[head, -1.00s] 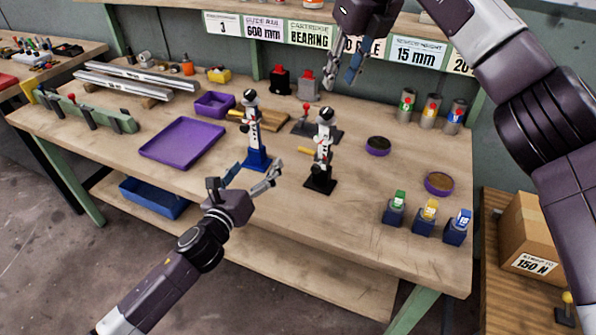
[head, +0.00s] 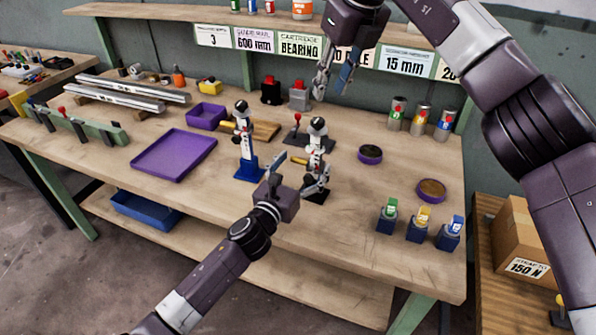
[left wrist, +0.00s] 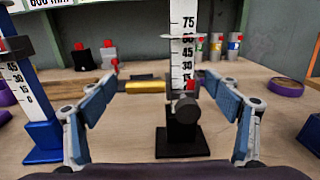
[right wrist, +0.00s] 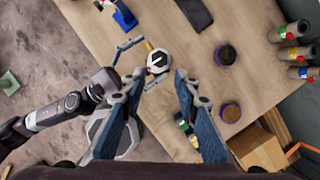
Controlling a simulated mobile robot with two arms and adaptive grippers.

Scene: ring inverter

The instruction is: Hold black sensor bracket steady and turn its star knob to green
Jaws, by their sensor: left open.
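The stand with the black base (head: 316,196) carries an upright white scale (left wrist: 181,60). Its lower black bracket has a dark round knob (left wrist: 187,108), a small red mark above it, and a brass cylinder (left wrist: 146,87) at the left. My left gripper (head: 300,175) is open at the stand's front, its fingers either side of the bracket in the left wrist view (left wrist: 160,115), nearer the right finger. My right gripper (head: 333,85) is open and empty, high above and behind the stand. The stand's white-and-black top (right wrist: 158,62) shows between and beyond its fingers. I see no green mark on the bracket.
A similar stand with a blue base (head: 250,174) is close on the left. A purple tray (head: 174,155) lies further left. Round purple dishes (head: 370,155) and several blue blocks with coloured tops (head: 387,218) are on the right.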

